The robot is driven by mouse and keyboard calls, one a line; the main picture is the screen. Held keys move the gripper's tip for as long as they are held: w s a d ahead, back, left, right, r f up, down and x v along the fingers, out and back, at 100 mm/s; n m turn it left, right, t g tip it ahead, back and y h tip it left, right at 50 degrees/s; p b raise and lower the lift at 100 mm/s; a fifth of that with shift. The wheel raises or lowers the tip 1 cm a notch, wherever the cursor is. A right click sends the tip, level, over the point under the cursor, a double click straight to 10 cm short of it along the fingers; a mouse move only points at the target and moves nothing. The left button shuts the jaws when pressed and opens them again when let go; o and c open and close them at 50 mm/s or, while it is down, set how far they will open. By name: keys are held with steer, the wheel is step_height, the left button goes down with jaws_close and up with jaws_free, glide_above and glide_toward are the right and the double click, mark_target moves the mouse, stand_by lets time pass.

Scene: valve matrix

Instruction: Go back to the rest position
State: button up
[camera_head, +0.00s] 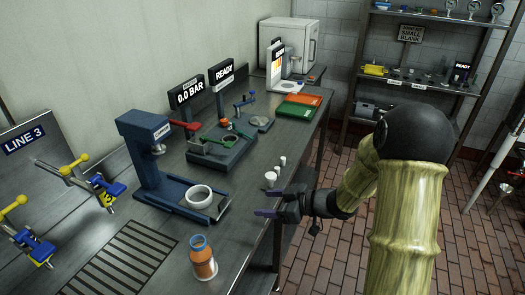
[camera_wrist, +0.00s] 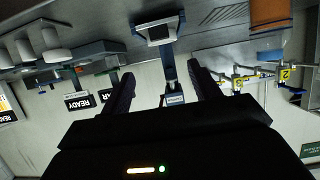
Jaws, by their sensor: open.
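My gripper (camera_head: 272,202) is open and empty. In the head view it hangs at the front edge of the steel bench (camera_head: 248,232), its fingers pointing left over the bench. In the wrist view its two dark fingers (camera_wrist: 160,85) stand apart with nothing between them, and the bench scene appears upside down. My arm comes in from the right and covers part of the floor and the shelf's lower area.
A blue press (camera_head: 145,150) with a white ring (camera_head: 199,195) stands left of my gripper. An orange bottle (camera_head: 203,260) stands nearer. Small white cups (camera_head: 271,177) sit close behind my gripper. Green and orange trays (camera_head: 295,111) lie farther back. A shelf (camera_head: 430,84) stands across the brick floor (camera_head: 340,262).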

steer(key=shift+w, duration=0.1)
steer(key=s+d+r+m+t+h+p, duration=0.2)
steer(key=d+r+m+h, duration=0.1)
steer(key=d+m+h, duration=0.55)
steer(key=s+d+r+m+g+h+p, duration=0.1)
steer(key=s+d+m+g+h, duration=0.1)
steer(key=s, duration=1.3)
steer(key=m+g+h, duration=0.1)
steer(key=m+g, duration=0.1)
steer(key=g, duration=0.1)
steer(key=shift+s+h+p, duration=0.3)
steer(key=shift+s+h, duration=0.05)
steer(key=shift+s, duration=0.05)
steer(key=shift+d, duration=0.1)
